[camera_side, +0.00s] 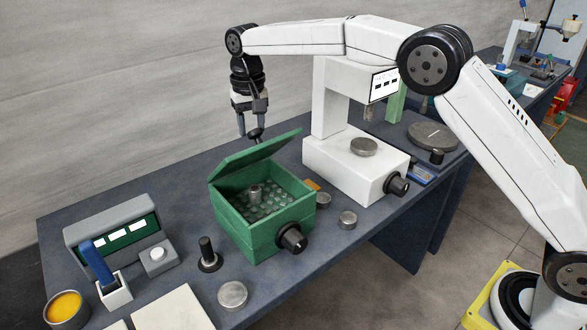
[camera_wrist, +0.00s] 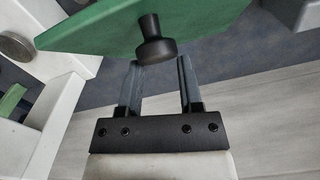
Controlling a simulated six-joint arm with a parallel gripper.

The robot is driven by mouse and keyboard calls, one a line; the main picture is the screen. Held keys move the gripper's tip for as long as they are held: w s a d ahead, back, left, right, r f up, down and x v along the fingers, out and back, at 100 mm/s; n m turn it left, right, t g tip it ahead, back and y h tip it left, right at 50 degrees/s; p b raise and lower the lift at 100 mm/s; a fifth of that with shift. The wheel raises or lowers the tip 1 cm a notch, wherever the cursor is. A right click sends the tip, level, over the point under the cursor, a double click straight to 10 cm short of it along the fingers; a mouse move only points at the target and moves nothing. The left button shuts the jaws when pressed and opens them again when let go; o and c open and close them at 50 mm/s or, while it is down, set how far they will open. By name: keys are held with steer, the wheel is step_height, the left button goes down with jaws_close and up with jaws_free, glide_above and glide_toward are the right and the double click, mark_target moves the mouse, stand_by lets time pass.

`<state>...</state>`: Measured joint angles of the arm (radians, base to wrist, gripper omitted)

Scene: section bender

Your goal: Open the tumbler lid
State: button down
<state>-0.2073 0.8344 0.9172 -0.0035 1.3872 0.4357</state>
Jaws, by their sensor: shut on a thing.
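The tumbler is a green box (camera_side: 262,235) with a black knob on its front, standing on the bench. Inside the box are rows of small round bumps and a small metal piece (camera_side: 255,192).
A white machine (camera_side: 345,165) stands close at the right of the box. A grey control panel (camera_side: 115,235), a black peg (camera_side: 207,252), metal discs (camera_side: 232,294) and a cup of yellow stuff (camera_side: 66,308) are on the bench. The bench behind the box at left is clear.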

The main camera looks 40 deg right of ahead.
steer(key=c, duration=1.3)
jaws_free()
steer(key=shift+w+a+r, duration=0.1)
steer(key=shift+w+a, duration=0.25)
steer(key=shift+w, duration=0.1)
steer(key=shift+c, duration=0.2)
steer(key=o, duration=1.1)
steer(key=shift+s+d, duration=0.1)
steer(key=shift+d, duration=0.05)
steer(key=shift+r, duration=0.15)
steer(key=shift+r, duration=3.8)
